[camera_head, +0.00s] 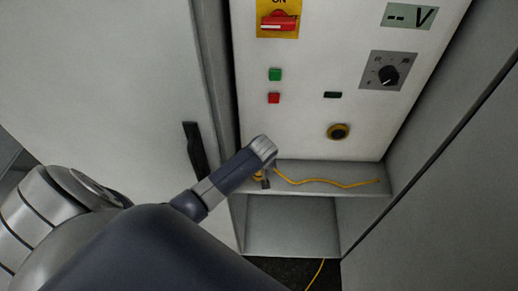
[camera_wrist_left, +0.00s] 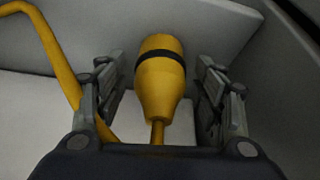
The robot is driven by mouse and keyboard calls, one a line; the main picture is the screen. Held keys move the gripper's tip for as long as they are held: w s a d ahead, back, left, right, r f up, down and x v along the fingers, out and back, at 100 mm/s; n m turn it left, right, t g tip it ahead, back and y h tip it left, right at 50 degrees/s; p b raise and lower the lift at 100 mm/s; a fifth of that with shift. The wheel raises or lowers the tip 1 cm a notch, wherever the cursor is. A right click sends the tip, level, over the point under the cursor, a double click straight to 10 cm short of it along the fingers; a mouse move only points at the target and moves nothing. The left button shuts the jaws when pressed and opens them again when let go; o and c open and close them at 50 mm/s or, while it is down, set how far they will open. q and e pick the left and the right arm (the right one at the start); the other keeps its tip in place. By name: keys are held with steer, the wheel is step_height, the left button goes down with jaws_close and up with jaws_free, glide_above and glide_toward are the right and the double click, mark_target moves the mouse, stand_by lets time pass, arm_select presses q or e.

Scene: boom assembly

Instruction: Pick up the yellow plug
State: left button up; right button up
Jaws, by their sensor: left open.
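The yellow plug (camera_wrist_left: 160,82) with a dark band shows in the left wrist view, between the two fingers of my left gripper (camera_wrist_left: 160,95). The fingers are open, with a gap on each side of the plug. In the head view my left gripper (camera_head: 264,180) is at the left end of a small shelf, and my wrist hides most of the plug. A yellow cable (camera_head: 330,184) runs right along the shelf; it also shows at the left of the left wrist view (camera_wrist_left: 52,55). My right gripper is not in view.
The shelf (camera_head: 300,167) sits below a white panel (camera_head: 310,115) with a red switch (camera_head: 279,21), green and red buttons, a dial (camera_head: 388,75) and a round yellow-rimmed socket (camera_head: 338,131). Cabinet walls stand close at both sides. A door with a dark handle (camera_head: 195,150) is at left.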

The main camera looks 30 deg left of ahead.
arm_select(q)
steer(key=shift+c, duration=0.6)
steer(key=c, duration=1.3)
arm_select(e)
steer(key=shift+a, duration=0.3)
arm_select(q)
steer(key=shift+r, duration=0.2)
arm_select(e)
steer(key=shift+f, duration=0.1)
